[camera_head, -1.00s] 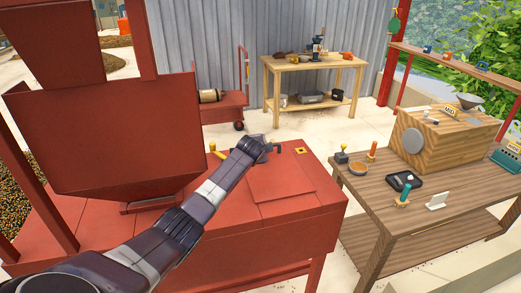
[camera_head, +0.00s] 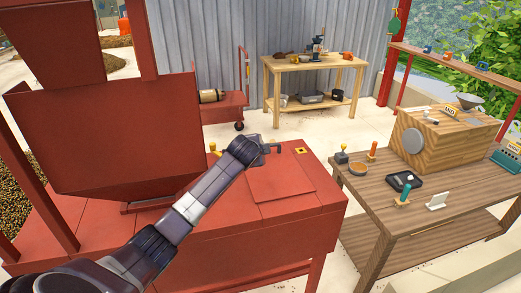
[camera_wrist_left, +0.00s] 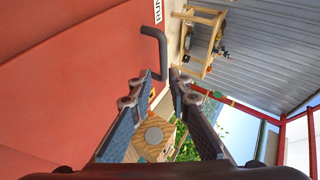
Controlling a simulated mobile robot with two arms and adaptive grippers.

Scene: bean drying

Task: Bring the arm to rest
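My left arm reaches from the lower left across the red machine (camera_head: 250,225) in the head view. My left gripper (camera_head: 264,146) is over the machine's top near its far edge, close to a dark bent handle (camera_head: 280,148), and looks small there. In the left wrist view, the two fingers of the left gripper (camera_wrist_left: 161,82) stand apart with nothing between them. The grey bent handle (camera_wrist_left: 161,45) shows just beyond the fingertips, against the red panel; whether a finger touches it I cannot tell. My right gripper is in neither view.
A large red hopper (camera_head: 115,125) rises close to the left of my arm. A wooden table (camera_head: 385,210) with tools and a wooden box (camera_head: 445,140) stands right. A workbench (camera_head: 312,65) is behind.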

